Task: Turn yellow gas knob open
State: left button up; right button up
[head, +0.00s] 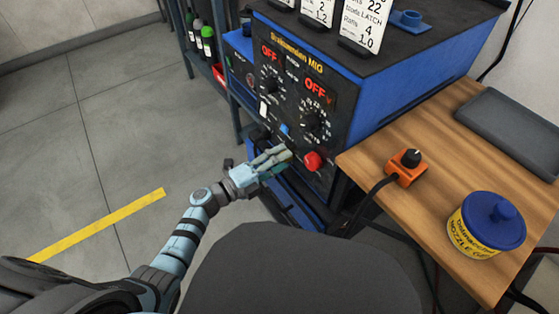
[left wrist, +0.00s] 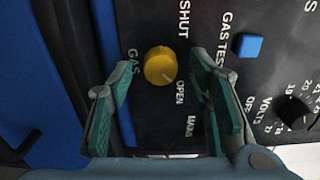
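The yellow gas knob (left wrist: 160,66) is on the black front panel of the welder, in the left wrist view. The word GAS is beside it, SHUT is printed above right and OPEN below right. I cannot tell for sure which word its mark points to. My left gripper (head: 276,157) is at the lower part of the panel in the head view and hides the knob there. In the left wrist view its two teal-padded fingers are spread apart, one on each side of the knob, with visible gaps to it. My right gripper is out of view.
The blue and black welder (head: 375,60) has a red button (head: 313,161) right of my left gripper and a blue gas test button (left wrist: 249,45). A wooden table (head: 450,150) at right holds an orange box (head: 405,167) and a blue-lidded tub (head: 487,225).

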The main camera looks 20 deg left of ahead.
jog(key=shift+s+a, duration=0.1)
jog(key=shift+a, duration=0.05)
pick_arm(q)
jog(key=v, duration=1.2)
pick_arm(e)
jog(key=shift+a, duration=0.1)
